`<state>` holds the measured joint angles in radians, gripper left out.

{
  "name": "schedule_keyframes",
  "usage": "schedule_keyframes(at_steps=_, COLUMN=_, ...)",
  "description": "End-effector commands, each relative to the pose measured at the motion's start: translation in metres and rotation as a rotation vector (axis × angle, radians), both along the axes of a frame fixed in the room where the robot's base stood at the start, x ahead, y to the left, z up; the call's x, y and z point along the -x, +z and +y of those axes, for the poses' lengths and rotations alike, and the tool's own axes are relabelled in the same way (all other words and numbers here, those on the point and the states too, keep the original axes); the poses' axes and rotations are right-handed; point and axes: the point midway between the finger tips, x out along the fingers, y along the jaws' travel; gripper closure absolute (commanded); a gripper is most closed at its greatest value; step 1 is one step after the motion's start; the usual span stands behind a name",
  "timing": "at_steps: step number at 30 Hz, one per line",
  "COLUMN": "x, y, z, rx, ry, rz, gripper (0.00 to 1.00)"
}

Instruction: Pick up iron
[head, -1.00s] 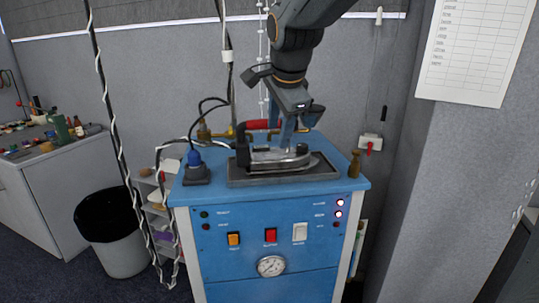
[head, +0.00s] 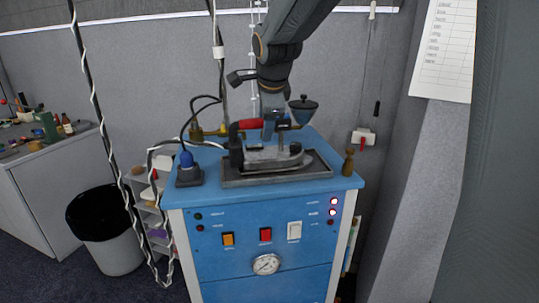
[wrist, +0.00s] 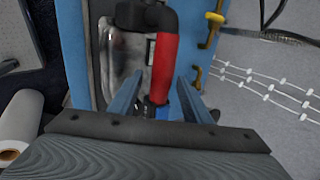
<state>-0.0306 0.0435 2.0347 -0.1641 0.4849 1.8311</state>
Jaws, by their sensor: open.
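The iron (head: 268,157) is a grey metal body with a red handle (head: 250,124). It rests flat on a dark tray (head: 240,182) on top of the blue cabinet. My gripper (head: 272,122) is right at the handle, above the iron. In the wrist view the red handle (wrist: 164,55) lies between the two blue fingers of my open gripper (wrist: 158,92), nearer the right one. The fingers do not appear closed on it.
The blue cabinet (head: 280,212) has buttons, lights and a gauge. A blue plug on a dark block (head: 189,175) with a cable stands left of the tray. A small brown bottle (head: 348,163) stands at the right edge. A bin (head: 105,235) stands on the floor at left.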

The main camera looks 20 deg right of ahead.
Motion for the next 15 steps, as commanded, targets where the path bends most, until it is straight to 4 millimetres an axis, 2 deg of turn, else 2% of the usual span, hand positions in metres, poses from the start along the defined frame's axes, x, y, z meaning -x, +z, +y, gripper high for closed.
schedule_keyframes(at_steps=8, x=-0.0015, y=-0.0023, z=-0.0003, rx=0.0, ry=0.0, rz=-0.001, gripper=0.56)
schedule_keyframes(at_steps=15, x=-0.0015, y=-0.0022, z=-0.0003, rx=0.0, ry=0.0, rz=-0.001, gripper=0.96)
